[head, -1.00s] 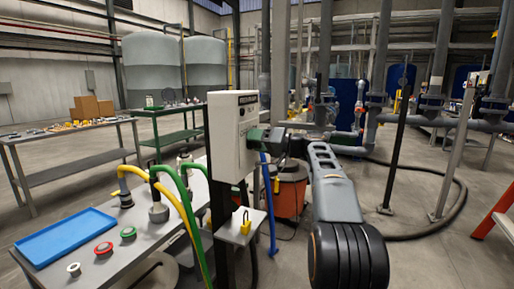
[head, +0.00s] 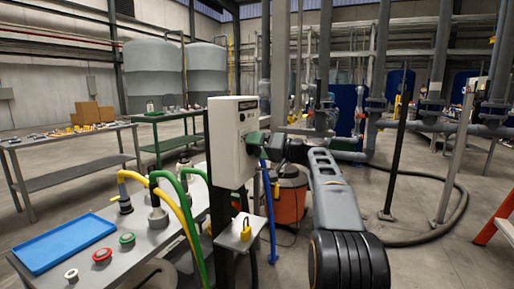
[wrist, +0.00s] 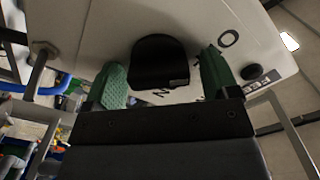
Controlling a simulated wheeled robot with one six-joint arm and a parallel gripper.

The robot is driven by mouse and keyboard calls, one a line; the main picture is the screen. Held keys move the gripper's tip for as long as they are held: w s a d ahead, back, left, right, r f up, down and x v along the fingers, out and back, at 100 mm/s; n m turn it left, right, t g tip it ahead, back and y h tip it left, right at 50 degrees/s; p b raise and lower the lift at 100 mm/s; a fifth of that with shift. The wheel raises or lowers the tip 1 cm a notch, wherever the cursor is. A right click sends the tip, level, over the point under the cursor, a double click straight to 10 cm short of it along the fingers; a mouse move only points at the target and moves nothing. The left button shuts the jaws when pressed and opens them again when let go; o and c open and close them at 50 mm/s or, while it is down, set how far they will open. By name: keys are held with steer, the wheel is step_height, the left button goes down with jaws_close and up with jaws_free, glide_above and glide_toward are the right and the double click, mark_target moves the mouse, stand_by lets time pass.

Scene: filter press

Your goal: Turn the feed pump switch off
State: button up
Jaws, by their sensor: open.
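The switch box (head: 224,150) is a white cabinet on a dark post, in the middle of the head view. In the wrist view its pale face (wrist: 90,35) fills the upper part, with a black rotary knob (wrist: 160,62) on it. My gripper (wrist: 162,80) is open, one green finger on each side of the knob, with a gap visible at both sides. In the head view my gripper (head: 256,143) is at the box's right-hand face and hides the knob. Lettering beside the knob is partly covered, so I cannot read its setting.
A small shelf (head: 231,243) with a yellow padlock (head: 246,230) sits below the box. A grey table (head: 140,235) with a blue tray (head: 62,242) and yellow and green hoses is at left. An orange drum (head: 291,197) stands behind my arm.

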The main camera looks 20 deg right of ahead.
steer(key=v, duration=1.3)
steer(key=shift+s+d+p, duration=0.25)
steer(key=shift+d+p, duration=0.05)
steer(key=shift+p, duration=0.05)
steer(key=s+a+m+g+h+p, duration=0.1)
steer(key=s+a+g+h+p, duration=0.15)
steer(key=a+p, duration=0.45)
steer(key=s+a+m+g+h+p, duration=0.1)
steer(key=a+g+p, duration=0.2)
steer(key=a+p, duration=0.35)
steer(key=s+a+f+n+g+h+p, duration=0.1)
steer(key=s+a+f+g+h+p, duration=0.1)
steer(key=s+a+h+p, duration=0.2)
steer(key=s+a+f+n+g+h+p, duration=0.1)
steer(key=s+a+h+p, duration=0.3)
steer(key=s+p, duration=0.4)
steer(key=s+f+g, duration=0.1)
steer(key=s, duration=0.4)
steer(key=shift+s+f+n+p, duration=0.15)
steer(key=shift+f+n+p, duration=0.1)
steer(key=shift+n+p, duration=0.05)
